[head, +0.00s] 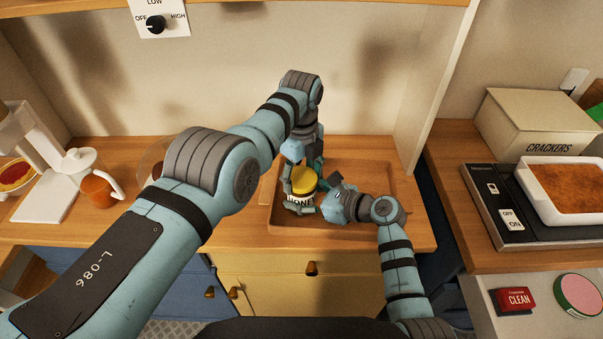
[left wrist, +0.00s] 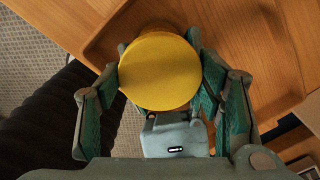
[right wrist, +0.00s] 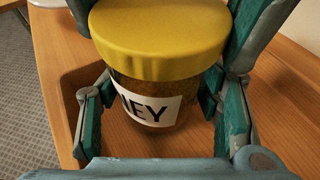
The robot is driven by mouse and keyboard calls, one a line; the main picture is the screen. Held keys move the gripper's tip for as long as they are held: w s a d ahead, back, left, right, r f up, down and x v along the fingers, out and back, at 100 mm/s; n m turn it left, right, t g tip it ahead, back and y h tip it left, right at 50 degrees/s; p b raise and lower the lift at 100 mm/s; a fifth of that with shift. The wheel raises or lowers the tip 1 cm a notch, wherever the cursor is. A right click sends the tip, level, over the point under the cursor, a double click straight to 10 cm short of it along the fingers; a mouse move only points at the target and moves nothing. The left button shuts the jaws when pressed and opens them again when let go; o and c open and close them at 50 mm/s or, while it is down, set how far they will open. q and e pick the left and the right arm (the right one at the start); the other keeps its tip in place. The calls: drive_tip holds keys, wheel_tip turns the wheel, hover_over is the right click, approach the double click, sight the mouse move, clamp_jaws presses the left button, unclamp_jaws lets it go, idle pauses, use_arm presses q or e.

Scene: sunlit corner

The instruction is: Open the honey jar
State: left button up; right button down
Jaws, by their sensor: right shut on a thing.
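The honey jar (head: 297,199) stands upright in the shallow wooden tray (head: 380,190), its yellow lid (head: 303,184) on top. The right wrist view shows its amber body and white label (right wrist: 150,105). The contact points are partly hidden.
At left are an orange mug (head: 100,189), a white appliance (head: 65,175) and a partly hidden glass dish (head: 152,160). An upright panel (head: 430,90) stands right of the tray.

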use_arm(q)
drive_tip(key=c, duration=0.4)
use_arm(e)
drive_tip(key=shift+f, duration=0.15)
use_arm(q)
drive_tip(key=n, duration=0.6)
drive_tip(key=shift+n, duration=0.4)
drive_tip(key=n, duration=0.4)
drive_tip(key=shift+s+n, duration=0.1)
drive_tip(key=shift+n, duration=0.2)
drive_tip(key=n, duration=0.3)
drive_tip(key=shift+n, duration=0.3)
drive_tip(key=n, duration=0.5)
drive_tip(key=o, duration=1.3)
drive_tip(key=shift+r, duration=0.15)
